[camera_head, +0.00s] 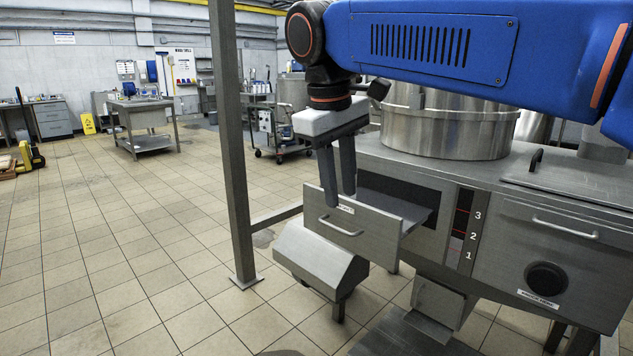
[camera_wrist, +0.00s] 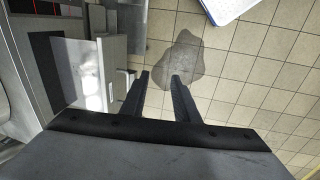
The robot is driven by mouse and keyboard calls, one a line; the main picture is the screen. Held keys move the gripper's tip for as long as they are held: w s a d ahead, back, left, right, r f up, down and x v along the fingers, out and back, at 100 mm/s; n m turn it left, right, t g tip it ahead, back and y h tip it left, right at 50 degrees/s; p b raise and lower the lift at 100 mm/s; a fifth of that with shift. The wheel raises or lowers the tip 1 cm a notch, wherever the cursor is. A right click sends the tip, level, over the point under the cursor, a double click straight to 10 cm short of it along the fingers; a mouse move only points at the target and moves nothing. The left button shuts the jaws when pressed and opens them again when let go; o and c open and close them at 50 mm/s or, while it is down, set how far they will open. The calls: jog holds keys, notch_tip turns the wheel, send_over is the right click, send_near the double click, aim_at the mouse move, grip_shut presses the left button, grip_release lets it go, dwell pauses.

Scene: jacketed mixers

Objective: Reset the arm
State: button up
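My gripper (camera_head: 339,198) hangs from the blue arm, pointing down, beside the open metal drawer (camera_head: 352,241) in the head view. Its two dark fingers are parallel and apart, with nothing seen between them. In the wrist view my gripper (camera_wrist: 160,76) also shows open and empty, with tiled floor beyond the tips. The drawer (camera_wrist: 89,72) lies to the left of the fingers there, pulled out, with a bright patch inside. In the head view the fingers overlap the drawer front; I cannot tell whether they touch it.
A grey post (camera_head: 232,150) stands left of the drawer. A large steel vessel (camera_head: 445,125) sits on the cabinet, whose dark panel (camera_head: 464,230) reads 3, 2, 1. A sloped metal box (camera_head: 320,262) is below the drawer. The tiled floor (camera_head: 120,250) at left is clear.

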jog(key=s+d+f+m+t, duration=0.1)
jog(key=s+d+f+m, duration=0.3)
jog(key=s+d+f, duration=0.4)
jog(key=s+d+f+m+t+y, duration=0.1)
jog(key=s+d+f+m, duration=0.3)
jog(key=d+f, duration=1.3)
jog(key=s+f+t, duration=0.1)
jog(key=s+f, duration=0.1)
jog(key=s, duration=0.2)
jog(key=shift+s+m, duration=0.3)
jog(key=shift+s, duration=0.05)
